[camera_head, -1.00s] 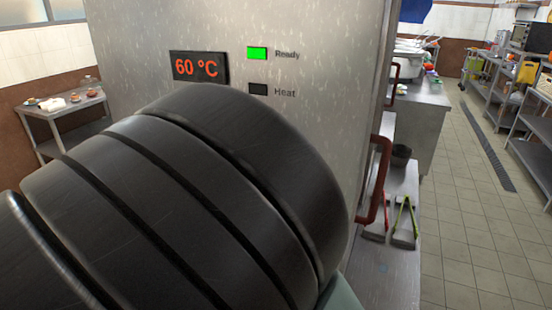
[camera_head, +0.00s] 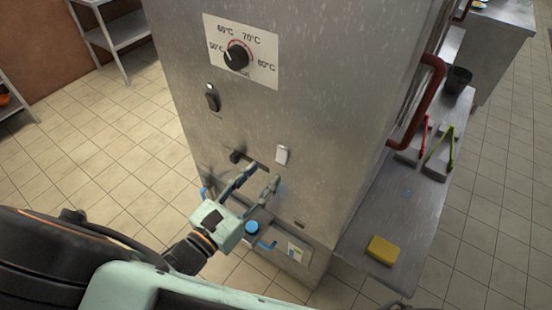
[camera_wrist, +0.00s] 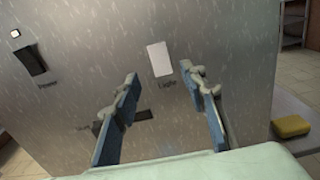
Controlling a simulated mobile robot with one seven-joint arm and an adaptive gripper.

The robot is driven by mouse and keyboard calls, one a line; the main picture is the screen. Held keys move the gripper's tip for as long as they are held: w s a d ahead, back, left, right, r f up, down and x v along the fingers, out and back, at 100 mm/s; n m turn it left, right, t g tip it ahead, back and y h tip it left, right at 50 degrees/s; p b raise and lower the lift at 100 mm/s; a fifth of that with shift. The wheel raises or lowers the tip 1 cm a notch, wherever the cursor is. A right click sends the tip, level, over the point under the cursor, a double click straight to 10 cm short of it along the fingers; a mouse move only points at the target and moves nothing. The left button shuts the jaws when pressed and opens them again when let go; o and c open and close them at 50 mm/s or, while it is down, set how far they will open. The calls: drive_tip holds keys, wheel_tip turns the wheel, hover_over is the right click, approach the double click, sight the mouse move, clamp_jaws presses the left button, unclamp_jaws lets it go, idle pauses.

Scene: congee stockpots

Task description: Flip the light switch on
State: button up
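The light switch is a small white rocker (camera_head: 282,155) on the steel cabinet front, below and right of the dial. In the wrist view the white switch (camera_wrist: 159,58) sits above the label "Light", beyond and between my fingertips. My gripper (camera_head: 259,182) is open and empty, just below the switch in the head view. In the wrist view its two blue fingers (camera_wrist: 166,88) stand apart on either side of the label. I cannot tell whether a fingertip touches the panel. The switch's on or off position cannot be made out.
A black power switch (camera_head: 212,97) with a lit indicator and a temperature dial (camera_head: 237,57) are on the same panel. A dark knob or latch (camera_head: 237,156) is left of my fingers. A red handle (camera_head: 420,100) juts at right. A yellow sponge (camera_head: 383,250) lies on the side shelf.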

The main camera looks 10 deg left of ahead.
sight(281, 157)
drive_tip(key=x, duration=0.6)
drive_tip(key=shift+s, duration=0.1)
drive_tip(key=shift+c, duration=0.6)
